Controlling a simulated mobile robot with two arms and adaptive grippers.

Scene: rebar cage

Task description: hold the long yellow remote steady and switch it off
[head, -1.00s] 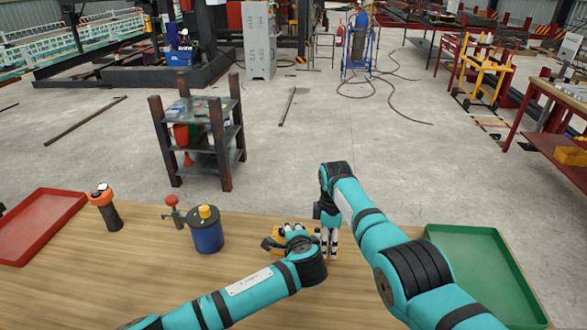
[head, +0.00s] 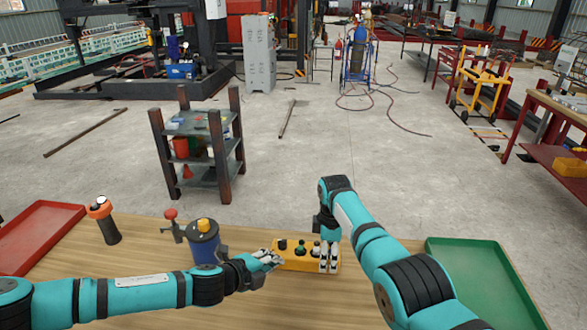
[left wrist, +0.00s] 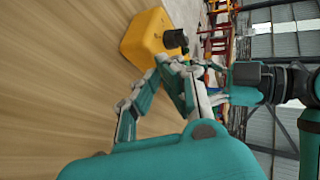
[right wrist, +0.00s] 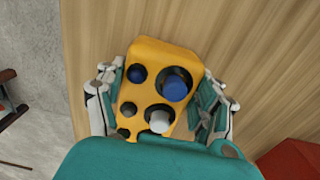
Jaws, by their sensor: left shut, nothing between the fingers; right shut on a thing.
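The long yellow remote (head: 297,263) lies on the wooden table, with several dark and pale knobs along its top. My right gripper (head: 329,257) is shut on its right end. In the right wrist view the remote (right wrist: 152,62) sits between the two fingers, showing a blue knob (right wrist: 174,87), a pale grey knob (right wrist: 159,121) and several black ones. My left gripper (head: 275,258) is shut and empty beside the remote's left end. In the left wrist view its fingers (left wrist: 165,72) are close to the remote (left wrist: 147,35) and a black knob (left wrist: 175,38); contact cannot be told.
A blue can-like device with a yellow top (head: 204,243) stands left of the remote, close behind my left arm. An orange-and-black torch-like item (head: 105,222) stands further left. A red tray (head: 35,232) is at the far left and a green tray (head: 480,280) at the right.

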